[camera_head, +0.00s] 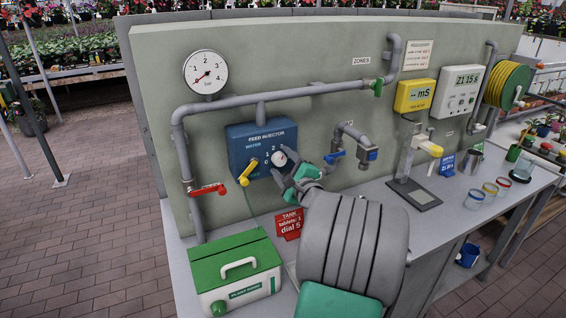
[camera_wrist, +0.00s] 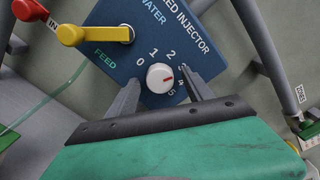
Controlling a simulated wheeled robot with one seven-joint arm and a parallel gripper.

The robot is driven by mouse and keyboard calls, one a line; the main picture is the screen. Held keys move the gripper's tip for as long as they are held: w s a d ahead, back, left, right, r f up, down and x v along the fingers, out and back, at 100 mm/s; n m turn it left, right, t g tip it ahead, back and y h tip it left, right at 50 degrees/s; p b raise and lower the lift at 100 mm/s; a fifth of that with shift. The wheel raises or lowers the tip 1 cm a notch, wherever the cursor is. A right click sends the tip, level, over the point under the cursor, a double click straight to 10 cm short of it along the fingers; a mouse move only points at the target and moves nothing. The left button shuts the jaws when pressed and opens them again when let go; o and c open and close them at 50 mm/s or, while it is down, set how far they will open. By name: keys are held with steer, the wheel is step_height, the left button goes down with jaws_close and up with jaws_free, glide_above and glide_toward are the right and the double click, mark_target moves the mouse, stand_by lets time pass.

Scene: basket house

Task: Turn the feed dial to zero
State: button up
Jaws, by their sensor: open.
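The feed dial is a round white knob (camera_head: 279,158) with a red mark, on the blue feed injector box (camera_head: 258,133) on the wall panel. In the wrist view the dial (camera_wrist: 158,78) shows close up, its red mark pointing right, near the 4 and away from the 0. The 3 is hard to make out beside a finger. My gripper (camera_head: 287,170) is at the box front. In the wrist view its open fingers (camera_wrist: 160,84) stand on either side of the dial, with gaps visible; contact cannot be told. A yellow lever (camera_head: 250,166) sits left of the dial.
A red-handled valve (camera_head: 208,189) is left of the box and a blue-handled valve (camera_head: 335,157) right of it. Grey pipe (camera_head: 262,97) runs above. A green-lidded box (camera_head: 236,263) and a red tank sign (camera_head: 288,224) stand below.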

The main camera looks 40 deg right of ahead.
steer(key=shift+c, duration=0.6)
jaws_close()
